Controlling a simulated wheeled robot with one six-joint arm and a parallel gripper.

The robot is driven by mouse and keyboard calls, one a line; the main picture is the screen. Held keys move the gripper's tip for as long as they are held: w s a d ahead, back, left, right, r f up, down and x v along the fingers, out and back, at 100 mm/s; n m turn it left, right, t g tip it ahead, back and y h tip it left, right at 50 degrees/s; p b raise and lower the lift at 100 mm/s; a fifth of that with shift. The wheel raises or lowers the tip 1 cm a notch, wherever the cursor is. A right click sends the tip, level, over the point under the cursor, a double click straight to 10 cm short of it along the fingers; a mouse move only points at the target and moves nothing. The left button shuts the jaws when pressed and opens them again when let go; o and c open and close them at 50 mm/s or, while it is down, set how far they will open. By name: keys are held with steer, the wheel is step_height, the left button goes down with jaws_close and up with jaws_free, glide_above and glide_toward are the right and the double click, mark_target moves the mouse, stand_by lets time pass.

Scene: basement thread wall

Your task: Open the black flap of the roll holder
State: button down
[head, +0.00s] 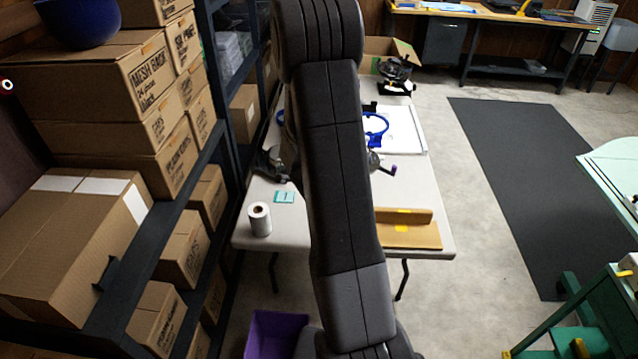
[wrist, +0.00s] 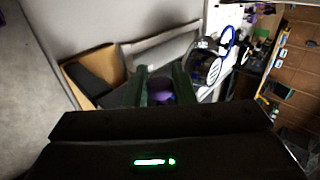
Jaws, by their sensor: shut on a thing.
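My gripper (wrist: 163,78) shows in the wrist view as two dark green fingers. They are shut on a dark purple knob (wrist: 160,92), which shows between them, low and in shadow. In the head view my own arm hides the gripper and much of the table's middle. A dark lever with a purple tip (head: 392,170) sticks out just right of my arm there. I cannot make out the black flap clearly in either view. The roll holder's outline is mostly hidden. A white paper roll (head: 260,219) stands upright on the table's left part.
The pale table (head: 415,185) also carries a blue ring (head: 376,126), a teal card (head: 284,197) and a brown cardboard piece (head: 408,233). The blue ring shows in the wrist view too (wrist: 228,40). Shelves with boxes (head: 168,230) line the left.

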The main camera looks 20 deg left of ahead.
steer(key=c, duration=1.3)
jaws_free()
steer(key=shift+o, duration=0.2)
steer(key=p+v, duration=0.3)
steer(key=v, duration=1)
steer(key=shift+s+r+p, duration=0.25)
steer(key=shift+s+p, duration=0.05)
steer(key=shift+p, duration=0.05)
steer(key=shift+f, duration=0.1)
steer(key=b+x, duration=0.3)
steer(key=x, duration=1)
steer(key=shift+w+f+b, duration=0.2)
steer(key=shift+w+b, duration=0.15)
